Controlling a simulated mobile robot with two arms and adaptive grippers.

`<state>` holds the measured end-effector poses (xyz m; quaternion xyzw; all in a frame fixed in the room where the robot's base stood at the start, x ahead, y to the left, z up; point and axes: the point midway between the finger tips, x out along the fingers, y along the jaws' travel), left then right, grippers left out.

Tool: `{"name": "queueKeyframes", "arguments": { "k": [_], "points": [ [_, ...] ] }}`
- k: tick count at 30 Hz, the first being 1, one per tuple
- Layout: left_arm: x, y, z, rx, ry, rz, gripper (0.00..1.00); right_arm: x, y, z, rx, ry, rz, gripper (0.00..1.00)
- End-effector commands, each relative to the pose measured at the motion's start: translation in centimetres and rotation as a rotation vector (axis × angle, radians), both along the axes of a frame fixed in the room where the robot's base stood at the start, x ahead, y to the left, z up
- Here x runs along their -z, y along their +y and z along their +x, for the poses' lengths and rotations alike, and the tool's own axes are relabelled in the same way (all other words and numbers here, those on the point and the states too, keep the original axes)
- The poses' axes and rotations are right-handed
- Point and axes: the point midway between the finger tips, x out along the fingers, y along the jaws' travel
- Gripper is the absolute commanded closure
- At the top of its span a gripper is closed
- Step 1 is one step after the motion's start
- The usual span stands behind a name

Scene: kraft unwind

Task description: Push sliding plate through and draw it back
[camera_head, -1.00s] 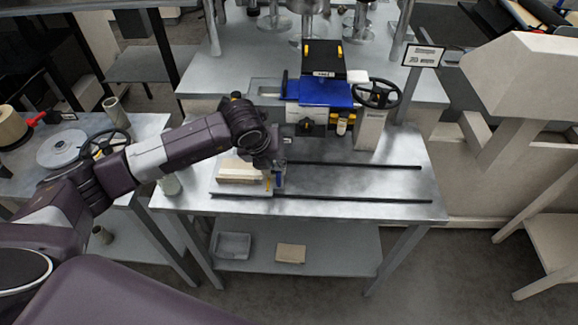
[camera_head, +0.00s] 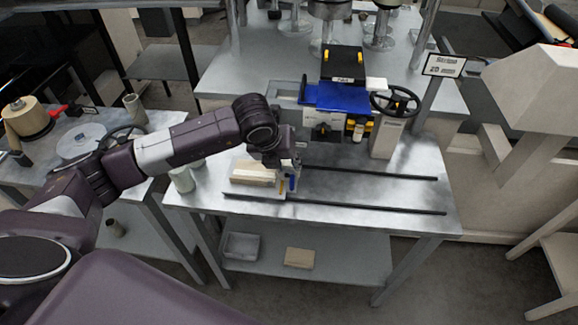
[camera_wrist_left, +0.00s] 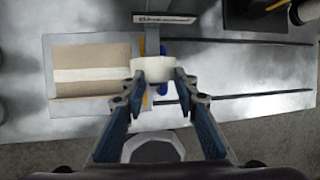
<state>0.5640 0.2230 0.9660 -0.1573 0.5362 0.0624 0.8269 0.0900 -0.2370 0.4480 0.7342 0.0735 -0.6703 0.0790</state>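The sliding plate (camera_wrist_left: 57,107) is a flat metal plate at the left end of two dark rails on the steel table. A tan block with a pale band (camera_wrist_left: 92,70) lies on it; the block also shows in the head view (camera_head: 252,173). A short white round knob (camera_wrist_left: 152,69) stands at the plate's right side. My left gripper (camera_wrist_left: 159,80) points down at the knob, its blue-padded fingers apart, one toward each side of it. Whether the fingers touch the knob is unclear. In the head view the left gripper (camera_head: 289,182) partly hides the knob. My right gripper is not in view.
A blue and black machine (camera_head: 338,97) with a black handwheel (camera_head: 395,101) stands behind the rails (camera_head: 335,204). A side bench (camera_head: 45,165) with spools is at left; a lower shelf (camera_head: 340,262) holds a tray.

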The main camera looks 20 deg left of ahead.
Motion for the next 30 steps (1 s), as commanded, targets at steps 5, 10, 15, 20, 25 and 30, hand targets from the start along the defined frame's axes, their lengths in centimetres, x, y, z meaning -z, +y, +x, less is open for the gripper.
{"name": "queueKeyframes", "arguments": {
  "k": [5,10,15,20,25,30],
  "points": [
    [-3.8,0.4,-1.6,0.001,-0.004,0.001,0.73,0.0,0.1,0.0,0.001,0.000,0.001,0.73],
    [-6.6,0.6,-3.0,0.000,-0.003,0.000,0.73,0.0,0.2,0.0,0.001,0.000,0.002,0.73],
    [-8.2,0.8,-3.8,-0.002,-0.002,0.000,0.73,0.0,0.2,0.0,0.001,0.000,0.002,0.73],
    [-8.5,0.9,-4.0,-0.003,0.001,0.001,0.73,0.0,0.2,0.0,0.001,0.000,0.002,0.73],
    [-8.5,0.9,-4.0,-0.002,0.000,0.000,0.73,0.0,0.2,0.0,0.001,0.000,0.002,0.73],
    [-8.3,0.4,-4.3,-0.007,0.011,-0.008,0.73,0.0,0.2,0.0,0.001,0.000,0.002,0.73]
  ]
}}
